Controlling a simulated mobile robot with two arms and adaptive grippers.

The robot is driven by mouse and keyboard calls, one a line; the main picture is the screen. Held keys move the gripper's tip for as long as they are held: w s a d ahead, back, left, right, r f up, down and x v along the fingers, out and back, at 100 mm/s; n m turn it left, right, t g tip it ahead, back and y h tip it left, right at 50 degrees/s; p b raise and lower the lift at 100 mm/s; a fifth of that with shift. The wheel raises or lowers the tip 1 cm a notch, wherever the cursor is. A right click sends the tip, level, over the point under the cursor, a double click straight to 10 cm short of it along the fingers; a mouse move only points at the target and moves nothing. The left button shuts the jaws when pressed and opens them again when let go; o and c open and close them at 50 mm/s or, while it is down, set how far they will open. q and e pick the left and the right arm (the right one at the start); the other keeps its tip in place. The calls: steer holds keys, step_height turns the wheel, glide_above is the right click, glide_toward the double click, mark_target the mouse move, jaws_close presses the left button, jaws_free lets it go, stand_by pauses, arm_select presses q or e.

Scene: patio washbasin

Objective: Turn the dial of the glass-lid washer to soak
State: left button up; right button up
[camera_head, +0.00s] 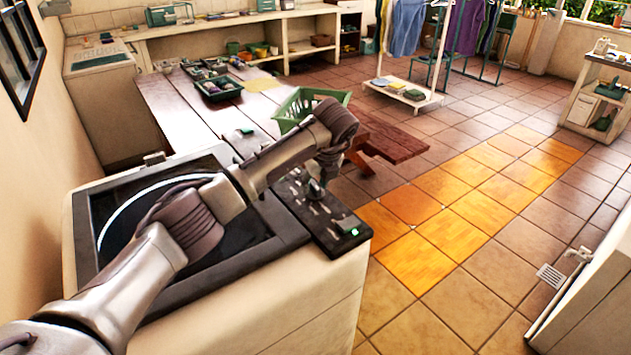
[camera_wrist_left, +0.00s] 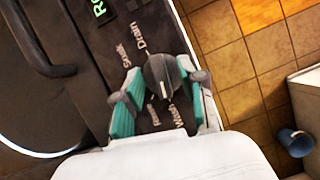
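The glass-lid washer (camera_head: 310,255) stands in the head view's foreground, its dark lid closed, with a black control panel (camera_head: 335,225) along its right edge. In the left wrist view the dark round dial (camera_wrist_left: 160,72) sits on the panel among the labels Soak, Drain, Wash and one I cannot read clearly. A white mark on the dial points down toward Wash and the unclear label, away from Soak. My left gripper (camera_head: 316,188) is over the panel. Its teal-padded fingers (camera_wrist_left: 155,100) are open on either side of the dial, the right one closer to it. My right gripper is out of view.
A green button (camera_head: 354,231) is at the panel's near end. Behind the washer stand a wooden table with a green basket (camera_head: 300,103) and a reddish bench (camera_head: 392,138). A blue bucket (camera_wrist_left: 296,141) stands on the floor.

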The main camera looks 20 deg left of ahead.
arm_select(q)
jaws_close()
